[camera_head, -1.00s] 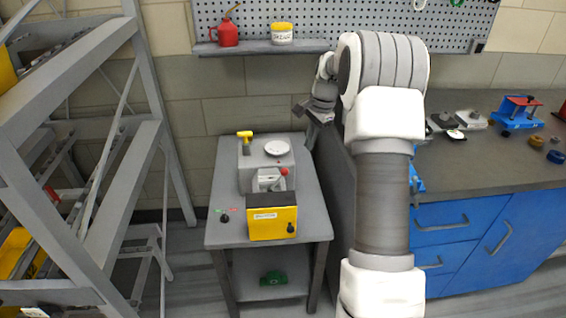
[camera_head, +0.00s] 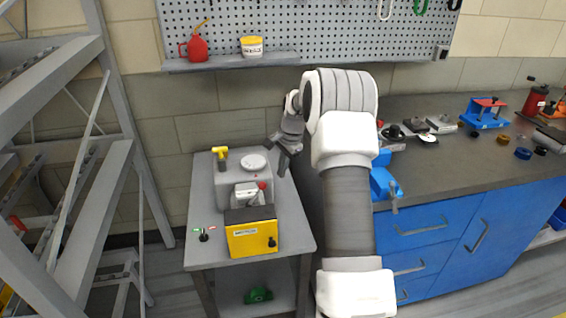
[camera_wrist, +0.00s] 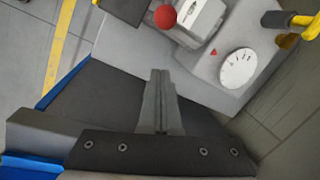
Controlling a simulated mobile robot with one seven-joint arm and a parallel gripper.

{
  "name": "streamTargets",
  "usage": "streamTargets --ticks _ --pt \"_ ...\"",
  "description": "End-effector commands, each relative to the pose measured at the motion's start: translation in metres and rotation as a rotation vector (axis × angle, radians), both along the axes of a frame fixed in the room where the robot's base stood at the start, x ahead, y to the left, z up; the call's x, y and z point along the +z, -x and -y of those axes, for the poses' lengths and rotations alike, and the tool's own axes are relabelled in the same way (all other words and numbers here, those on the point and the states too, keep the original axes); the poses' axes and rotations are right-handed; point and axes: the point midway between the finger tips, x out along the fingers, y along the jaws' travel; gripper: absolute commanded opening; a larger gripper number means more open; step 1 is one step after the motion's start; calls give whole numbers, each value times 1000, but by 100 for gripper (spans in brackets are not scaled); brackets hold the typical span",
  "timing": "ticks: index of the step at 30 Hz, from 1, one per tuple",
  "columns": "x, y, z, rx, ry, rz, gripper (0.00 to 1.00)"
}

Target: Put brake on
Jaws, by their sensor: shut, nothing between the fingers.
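A grey machine (camera_head: 229,187) stands on a small grey cart. It has a white numbered dial (camera_head: 255,163) on top, a yellow T-handle (camera_head: 220,153), a lever with a red ball knob (camera_head: 262,186) and a yellow front box (camera_head: 253,235) with a black knob. I cannot tell which part is the brake. In the wrist view are the red ball knob (camera_wrist: 165,16), the dial (camera_wrist: 238,69) and part of the yellow handle (camera_wrist: 308,24). My gripper (camera_head: 287,152) is to the right of the machine. Its fingers (camera_wrist: 160,74) are shut, empty and apart from the controls.
A small black switch (camera_head: 204,235) between green and red marks is on the cart top (camera_head: 205,254). A blue-drawered workbench (camera_head: 440,170) with tools stands right. A grey rack (camera_head: 90,200) stands left. A wall shelf (camera_head: 230,62) holds a red oil can and a tub.

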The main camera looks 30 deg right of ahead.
Motion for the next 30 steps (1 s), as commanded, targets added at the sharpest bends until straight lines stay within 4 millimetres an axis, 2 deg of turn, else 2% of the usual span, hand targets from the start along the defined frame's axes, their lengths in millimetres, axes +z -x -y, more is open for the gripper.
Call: streamTargets --ticks 1,3,6,9,15,30 --pt "-14 -2 -1 1 -1 -3 0" --pt "-28 -5 -3 1 -2 -2 0" --pt "-42 -8 -6 2 0 1 0" --pt "-30 -4 -23 5 2 3 0" --pt "-24 0 -37 2 1 2 0" --pt "-23 1 -40 1 7 -1 0"
